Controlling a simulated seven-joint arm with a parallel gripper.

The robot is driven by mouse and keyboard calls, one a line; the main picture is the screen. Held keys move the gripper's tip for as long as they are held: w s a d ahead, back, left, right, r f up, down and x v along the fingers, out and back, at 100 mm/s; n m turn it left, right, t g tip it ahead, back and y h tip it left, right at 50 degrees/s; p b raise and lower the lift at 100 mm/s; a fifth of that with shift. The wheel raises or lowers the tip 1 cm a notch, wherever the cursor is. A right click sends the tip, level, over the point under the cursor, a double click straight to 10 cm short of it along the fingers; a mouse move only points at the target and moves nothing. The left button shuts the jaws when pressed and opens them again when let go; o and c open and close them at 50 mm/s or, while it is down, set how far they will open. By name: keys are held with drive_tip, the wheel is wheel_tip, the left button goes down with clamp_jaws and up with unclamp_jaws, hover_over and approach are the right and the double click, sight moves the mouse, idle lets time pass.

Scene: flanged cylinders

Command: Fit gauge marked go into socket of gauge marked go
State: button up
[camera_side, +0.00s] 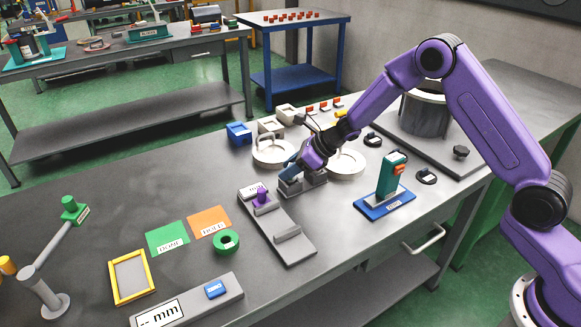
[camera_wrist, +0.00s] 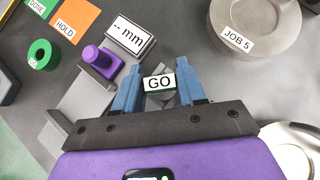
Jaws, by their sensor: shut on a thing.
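The gauge marked GO (camera_wrist: 160,82) shows in the wrist view as a white label with a green edge, between the two blue fingers of my gripper (camera_wrist: 158,72). My gripper is shut on it. In the side view my gripper (camera_side: 288,173) is low over a grey block (camera_side: 312,186), which may be the gauge's holder. The fingers hide the gauge there. The socket opening is hidden, so I cannot tell whether the gauge is inside it or above it.
A grey measuring stand (camera_side: 280,229) with a purple part (camera_side: 262,203) lies left of my gripper. Pale round dishes (camera_side: 272,155) (camera_side: 347,164) stand close behind and right. A blue-based stand (camera_side: 385,204) is at right. A green ring (camera_side: 226,242) lies near the DONE and HOLD cards.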

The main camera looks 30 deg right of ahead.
drive_tip(key=shift+r, duration=0.5)
drive_tip(key=shift+r, duration=2.75)
drive_tip(key=shift+d+r, duration=0.1)
